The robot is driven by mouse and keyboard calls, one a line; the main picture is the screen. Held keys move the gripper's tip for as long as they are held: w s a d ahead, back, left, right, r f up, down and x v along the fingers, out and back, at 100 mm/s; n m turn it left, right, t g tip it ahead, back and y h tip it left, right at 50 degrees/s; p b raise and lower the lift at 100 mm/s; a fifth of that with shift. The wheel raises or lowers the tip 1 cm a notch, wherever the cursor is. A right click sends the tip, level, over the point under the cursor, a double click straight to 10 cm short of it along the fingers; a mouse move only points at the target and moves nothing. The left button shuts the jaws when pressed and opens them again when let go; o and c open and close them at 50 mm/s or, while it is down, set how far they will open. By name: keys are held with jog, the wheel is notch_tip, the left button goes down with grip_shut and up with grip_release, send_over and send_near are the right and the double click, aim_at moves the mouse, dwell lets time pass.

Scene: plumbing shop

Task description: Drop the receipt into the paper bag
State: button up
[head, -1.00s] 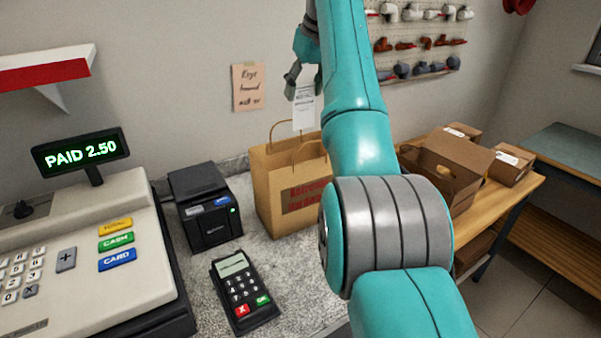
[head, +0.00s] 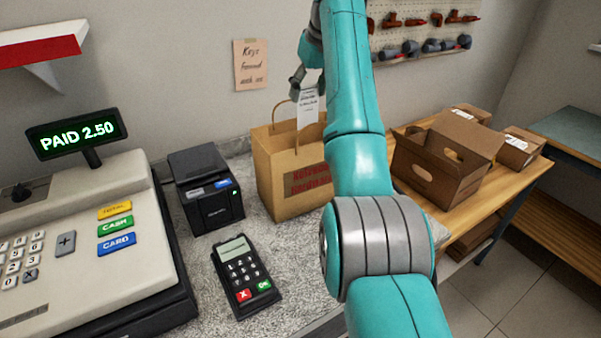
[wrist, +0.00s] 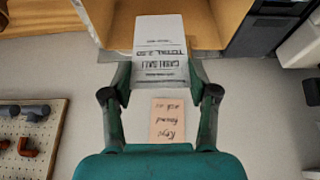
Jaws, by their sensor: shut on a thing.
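The receipt (head: 307,106) is a white printed slip hanging from my gripper (head: 306,85) in the head view. My gripper is shut on its upper end. The wrist view shows the receipt (wrist: 160,48) between the fingertips (wrist: 160,82), with printed lines on it. The brown paper bag (head: 283,178) stands upright and open on the counter, with two loop handles and red lettering. The receipt's lower end is at the bag's mouth in the head view; I cannot tell whether it is inside the rim. The wrist view shows part of the bag (wrist: 215,22) beyond the receipt.
A black receipt printer (head: 207,190) stands left of the bag, and a card terminal (head: 246,276) lies in front. The cash register (head: 75,240) fills the left. Cardboard boxes (head: 440,165) sit on a wooden table at right. A note (head: 251,64) hangs on the wall behind.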

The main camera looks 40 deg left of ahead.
jog(key=o, duration=0.7)
jog(key=v, duration=0.7)
jog(key=shift+d+r, duration=0.1)
jog(key=shift+r, duration=0.05)
jog(key=shift+d, duration=0.15)
